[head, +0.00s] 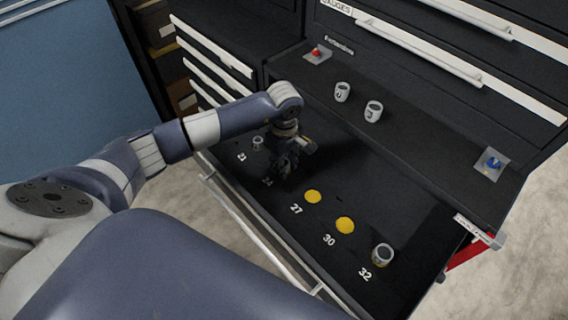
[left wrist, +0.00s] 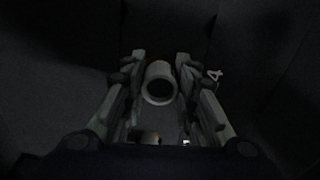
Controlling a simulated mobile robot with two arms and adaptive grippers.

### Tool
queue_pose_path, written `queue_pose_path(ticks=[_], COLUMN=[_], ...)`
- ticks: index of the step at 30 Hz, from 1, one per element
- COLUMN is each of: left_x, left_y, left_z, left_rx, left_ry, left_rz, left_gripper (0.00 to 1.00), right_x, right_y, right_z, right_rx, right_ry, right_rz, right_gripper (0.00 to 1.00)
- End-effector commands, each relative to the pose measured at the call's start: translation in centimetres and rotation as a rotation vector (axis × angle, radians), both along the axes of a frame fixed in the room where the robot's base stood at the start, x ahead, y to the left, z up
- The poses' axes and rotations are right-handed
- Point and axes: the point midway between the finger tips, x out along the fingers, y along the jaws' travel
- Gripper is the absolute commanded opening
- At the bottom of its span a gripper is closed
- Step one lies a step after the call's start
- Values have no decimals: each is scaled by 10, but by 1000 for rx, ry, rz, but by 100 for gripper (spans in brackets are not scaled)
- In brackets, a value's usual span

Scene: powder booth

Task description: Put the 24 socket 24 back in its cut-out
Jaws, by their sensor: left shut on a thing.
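My left gripper (head: 284,168) reaches down over the open black drawer at the spot marked 24, partly covering that label. In the left wrist view, the gripper (left wrist: 160,85) is shut on a grey ring-shaped socket (left wrist: 160,84), which sits between its two fingers. Part of a label, a 4, shows to the right of the socket there. The cut-out is hidden under the gripper, and I cannot tell whether the socket is in it or above it. In the head view the held socket is hidden by the gripper. My right gripper is not in view.
Yellow empty cut-outs show at 27 (head: 313,196) and 30 (head: 345,225). Sockets stand at 21 (head: 257,143) and 32 (head: 382,254). Two loose sockets (head: 342,92) (head: 373,111) stand on the ledge behind, between a red item (head: 316,54) and a blue item (head: 493,164).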

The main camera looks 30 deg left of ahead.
Motion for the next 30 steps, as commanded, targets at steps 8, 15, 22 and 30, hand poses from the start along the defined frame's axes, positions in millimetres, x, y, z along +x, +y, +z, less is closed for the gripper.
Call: queue_pose_path(ticks=[8, 15, 22, 30], left_x=[-8, -8, -8, -8], left_y=[-1, -2, -2, -2], left_z=[-15, -16, -16, -15], left_rx=[3, 2, 1, 1], left_ry=[21, 21, 22, 23], left_rz=[-2, -2, -3, -4], left_gripper=[0, 0, 45, 50], right_x=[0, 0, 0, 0], right_y=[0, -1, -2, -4], right_z=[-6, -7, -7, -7], right_rx=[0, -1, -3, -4], right_ry=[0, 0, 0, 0], right_rz=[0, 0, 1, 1], right_gripper=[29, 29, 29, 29])
